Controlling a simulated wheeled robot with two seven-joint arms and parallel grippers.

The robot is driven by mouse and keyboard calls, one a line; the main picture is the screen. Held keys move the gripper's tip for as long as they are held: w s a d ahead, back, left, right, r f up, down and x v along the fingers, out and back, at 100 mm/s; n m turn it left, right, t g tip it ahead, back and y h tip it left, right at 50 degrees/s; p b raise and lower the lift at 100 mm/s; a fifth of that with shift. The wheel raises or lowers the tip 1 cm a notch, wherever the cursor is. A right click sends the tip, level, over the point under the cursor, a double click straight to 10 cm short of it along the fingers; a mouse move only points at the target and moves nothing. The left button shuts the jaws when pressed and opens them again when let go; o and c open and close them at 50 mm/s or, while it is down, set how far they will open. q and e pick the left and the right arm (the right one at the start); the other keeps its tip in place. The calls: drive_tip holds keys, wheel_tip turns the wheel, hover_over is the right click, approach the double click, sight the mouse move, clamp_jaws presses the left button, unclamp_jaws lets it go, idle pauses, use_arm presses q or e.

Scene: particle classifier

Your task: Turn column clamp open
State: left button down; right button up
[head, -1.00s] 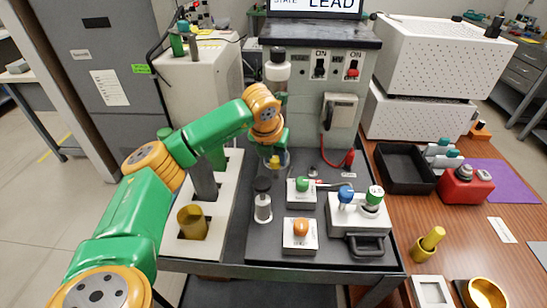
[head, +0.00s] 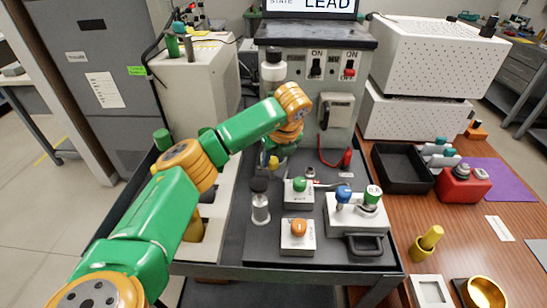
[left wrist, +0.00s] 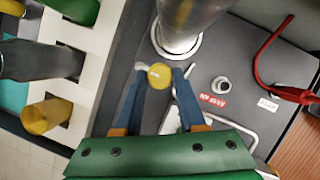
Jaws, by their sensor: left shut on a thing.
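The column clamp is a small yellow knob (left wrist: 160,74) at the foot of a grey metal column (left wrist: 187,22) in the left wrist view. My left gripper (left wrist: 158,76) is shut on it, with one blue finger on each side. A short pale metal piece shows just left of the knob. In the head view the yellow knob (head: 273,162) shows low beside my left gripper (head: 277,157), whose fingers are mostly hidden by my wrist. The column (head: 273,72) stands behind my wrist, which hides part of it. My right gripper is not in view.
A green-knobbed box (head: 299,193), an orange-knobbed box (head: 298,236) and a dark-topped metal cylinder (head: 260,206) stand in front. A red cable (head: 331,158) runs at the right. A white rack (head: 214,230) with cylinders lies at the left, under my arm.

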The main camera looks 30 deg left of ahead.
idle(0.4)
use_arm(q)
drive_tip(key=c, duration=0.5)
unclamp_jaws()
drive_tip(key=v, duration=0.7)
drive_tip(key=shift+a, duration=0.1)
drive_tip(key=shift+w+r, duration=0.1)
